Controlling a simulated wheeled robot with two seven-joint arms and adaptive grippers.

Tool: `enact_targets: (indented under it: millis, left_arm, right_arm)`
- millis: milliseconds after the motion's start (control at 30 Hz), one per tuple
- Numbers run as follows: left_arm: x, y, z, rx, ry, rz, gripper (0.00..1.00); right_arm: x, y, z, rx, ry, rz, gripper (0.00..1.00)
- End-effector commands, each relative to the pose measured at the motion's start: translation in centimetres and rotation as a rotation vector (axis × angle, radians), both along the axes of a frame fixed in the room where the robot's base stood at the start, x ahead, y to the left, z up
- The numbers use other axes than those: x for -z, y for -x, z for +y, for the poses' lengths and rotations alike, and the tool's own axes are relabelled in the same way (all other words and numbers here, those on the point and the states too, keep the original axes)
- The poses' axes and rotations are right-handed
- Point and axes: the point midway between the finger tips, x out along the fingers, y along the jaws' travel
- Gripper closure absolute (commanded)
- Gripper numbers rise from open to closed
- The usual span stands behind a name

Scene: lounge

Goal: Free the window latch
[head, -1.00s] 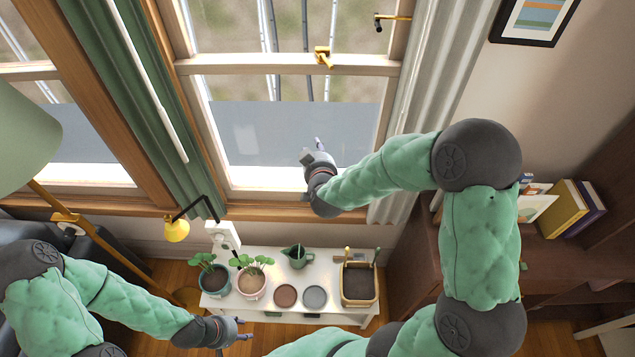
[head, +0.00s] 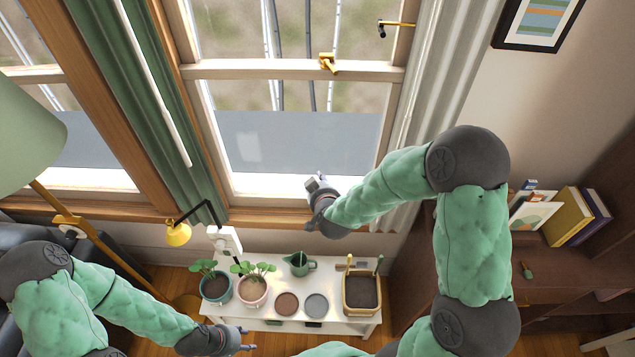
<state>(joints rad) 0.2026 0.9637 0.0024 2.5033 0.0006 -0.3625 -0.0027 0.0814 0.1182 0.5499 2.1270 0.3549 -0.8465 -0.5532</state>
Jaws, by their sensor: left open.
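The brass window latch (head: 327,62) sits on the middle rail of the sash window (head: 290,71), near the rail's centre-right. My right gripper (head: 320,184) is well below the latch, in front of the lower pane near the sill. Its fingers point up and away from me, and I cannot tell whether they are open or shut. My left gripper (head: 248,340) is low in the view, in front of the white plant table, with its fingers apart and empty. Neither gripper touches the latch.
A white table (head: 300,322) below the window holds potted plants (head: 252,285), a green jug (head: 299,263), two saucers and a wooden planter (head: 361,293). A green curtain (head: 140,110) and a pale curtain (head: 440,80) flank the window. A yellow wall lamp (head: 178,233) hangs left.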

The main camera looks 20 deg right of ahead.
Motion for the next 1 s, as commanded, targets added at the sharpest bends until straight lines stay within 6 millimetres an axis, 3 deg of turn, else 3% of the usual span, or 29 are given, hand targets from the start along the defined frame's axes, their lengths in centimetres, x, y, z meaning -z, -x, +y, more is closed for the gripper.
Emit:
enact_targets:
  millis: [33,100,267,800,1000]
  left_arm:
    - [0.0,0.0,0.0,0.000,0.000,0.000,0.58]
    - [-0.2,0.0,0.0,0.000,0.000,0.000,0.58]
    - [-1.3,0.0,0.0,0.000,0.000,0.000,0.58]
    - [-5.8,0.0,0.0,0.000,0.000,0.000,0.58]
    - [-6.7,0.0,0.0,0.000,0.000,0.000,0.58]
  right_arm:
    - [-0.1,0.0,0.0,-0.001,0.004,-0.001,0.84]
    - [-0.5,-0.2,0.0,-0.013,0.030,-0.005,1.00]
    - [-3.5,-1.1,-0.3,-0.089,0.224,-0.031,1.00]
    - [-18.8,-4.4,-1.0,-0.307,1.373,-0.032,1.00]
    - [-22.2,-4.6,-1.1,-0.308,1.645,0.017,1.00]
